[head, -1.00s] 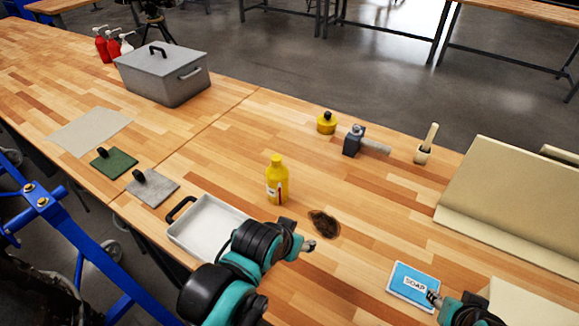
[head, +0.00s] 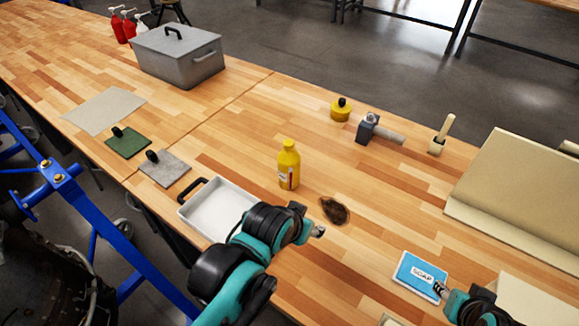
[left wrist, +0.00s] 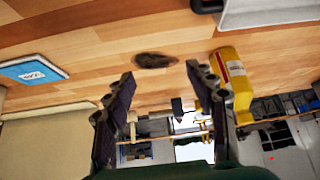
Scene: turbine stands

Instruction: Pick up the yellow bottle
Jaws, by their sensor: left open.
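The yellow bottle (head: 289,168) stands upright on the wooden table, behind the white tray, with a label low on its front. In the left wrist view the bottle (left wrist: 233,78) appears upside down, just outside the right-hand finger, not between the fingers. My left gripper (head: 318,231) is in front of the bottle and a little to its right in the head view. Its fingers (left wrist: 162,98) are spread and empty in the left wrist view. My right gripper (head: 439,290) is at the lower right beside the soap box; its fingers are too small to read.
A white tray (head: 233,196) with a black handle lies left of my left gripper. A dark brown stain (head: 335,210) is right of the bottle. A blue soap box (head: 420,275), yellow container (head: 341,110) and hammer (head: 369,130) are also on the table.

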